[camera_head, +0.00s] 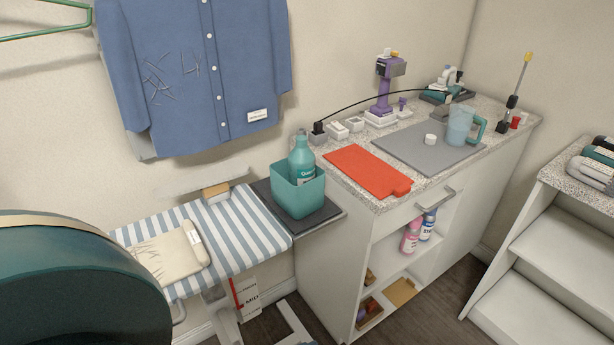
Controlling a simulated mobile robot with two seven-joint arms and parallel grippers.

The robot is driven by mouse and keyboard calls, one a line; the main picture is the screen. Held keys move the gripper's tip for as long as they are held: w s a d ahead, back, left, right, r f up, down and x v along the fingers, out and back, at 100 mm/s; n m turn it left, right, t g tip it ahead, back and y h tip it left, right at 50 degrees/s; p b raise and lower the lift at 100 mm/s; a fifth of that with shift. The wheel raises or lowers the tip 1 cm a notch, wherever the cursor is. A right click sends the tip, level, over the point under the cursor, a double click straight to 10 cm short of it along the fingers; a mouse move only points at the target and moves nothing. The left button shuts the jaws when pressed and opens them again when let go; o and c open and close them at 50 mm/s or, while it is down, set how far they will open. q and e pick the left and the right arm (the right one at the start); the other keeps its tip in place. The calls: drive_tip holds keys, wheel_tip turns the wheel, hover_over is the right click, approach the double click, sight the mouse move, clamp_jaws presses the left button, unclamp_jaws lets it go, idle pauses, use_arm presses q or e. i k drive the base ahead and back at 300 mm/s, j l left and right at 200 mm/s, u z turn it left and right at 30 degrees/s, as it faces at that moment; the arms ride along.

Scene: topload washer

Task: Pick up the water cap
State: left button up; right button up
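A small white round cap (430,139), which looks like the water cap, lies on a grey mat (403,149) on the speckled counter. A translucent pale-blue jug (459,127) with a teal handle stands just right of the cap, on the same mat. The jug's top looks open. Neither of my grippers shows in the head view, so their distance from the cap cannot be seen.
A red board (367,171) lies at the counter's front left. A purple-and-white device (385,90) and an iron (447,86) stand behind the mat. A teal bin (298,193) with a bottle (302,158) is left, beside the striped ironing board (238,238).

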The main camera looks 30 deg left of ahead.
sight(431, 139)
drive_tip(key=i+l+u, duration=0.3)
drive_tip(key=i+l, duration=0.45)
drive_tip(key=l, duration=0.1)
